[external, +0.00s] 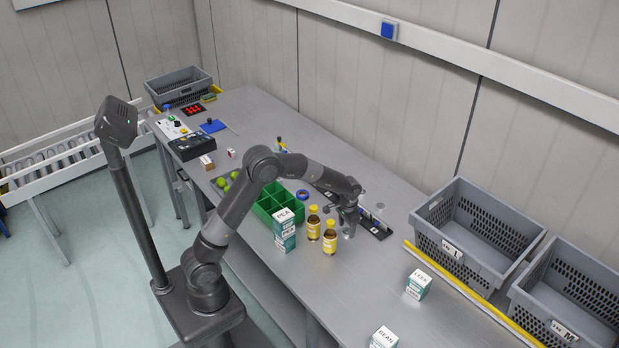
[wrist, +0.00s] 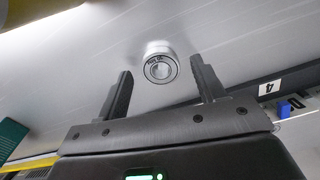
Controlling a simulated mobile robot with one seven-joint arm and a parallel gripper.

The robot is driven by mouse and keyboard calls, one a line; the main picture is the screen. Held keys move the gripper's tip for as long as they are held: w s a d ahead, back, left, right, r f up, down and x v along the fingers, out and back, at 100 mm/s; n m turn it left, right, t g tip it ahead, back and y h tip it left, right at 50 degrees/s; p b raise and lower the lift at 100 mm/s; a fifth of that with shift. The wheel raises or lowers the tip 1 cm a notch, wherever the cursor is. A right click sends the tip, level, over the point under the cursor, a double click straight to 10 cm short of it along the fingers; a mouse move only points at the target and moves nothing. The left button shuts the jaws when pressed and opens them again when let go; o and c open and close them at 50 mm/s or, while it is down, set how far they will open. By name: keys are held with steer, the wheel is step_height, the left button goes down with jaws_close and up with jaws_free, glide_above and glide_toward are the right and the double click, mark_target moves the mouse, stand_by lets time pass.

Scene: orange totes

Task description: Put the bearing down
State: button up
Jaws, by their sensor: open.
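The bearing (wrist: 160,69) is a small silver ring with a dark centre and printed markings. In the wrist view it rests on the grey table, between and slightly beyond my fingertips. My gripper (wrist: 161,72) is open, with one finger on each side of the bearing and a visible gap to both. In the external view my gripper (external: 346,218) is low over the table, just right of the brown bottles; the bearing is too small to make out clearly there.
Two brown bottles with yellow caps (external: 330,238) stand close left of my gripper. A dark strip (external: 376,228) with small parts lies to its right. A green divided box (external: 265,210) and stacked PEA cartons (external: 285,232) are further left. Grey totes (external: 450,215) stand at right. The table front is partly clear.

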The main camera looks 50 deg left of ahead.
mark_target(346, 231)
step_height(346, 231, up, 11)
steer(key=s+a+r+t, duration=0.1)
steer(key=s+a+r, duration=0.2)
steer(key=s+r, duration=0.4)
steer(key=s+a+r+t, duration=0.1)
steer(key=s+a, duration=0.1)
steer(key=s, duration=0.7)
steer(key=s+a+r+n+t, duration=0.1)
steer(key=s+a+t, duration=0.1)
steer(key=s, duration=0.7)
steer(key=s+a+r+n+t, duration=0.1)
steer(key=s+a+r, duration=0.1)
steer(key=s, duration=0.7)
steer(key=shift+a+t, duration=0.3)
steer(key=shift+a, duration=0.1)
steer(key=shift+o, duration=0.5)
steer(key=shift+s+f, duration=0.25)
steer(key=shift+s, duration=0.15)
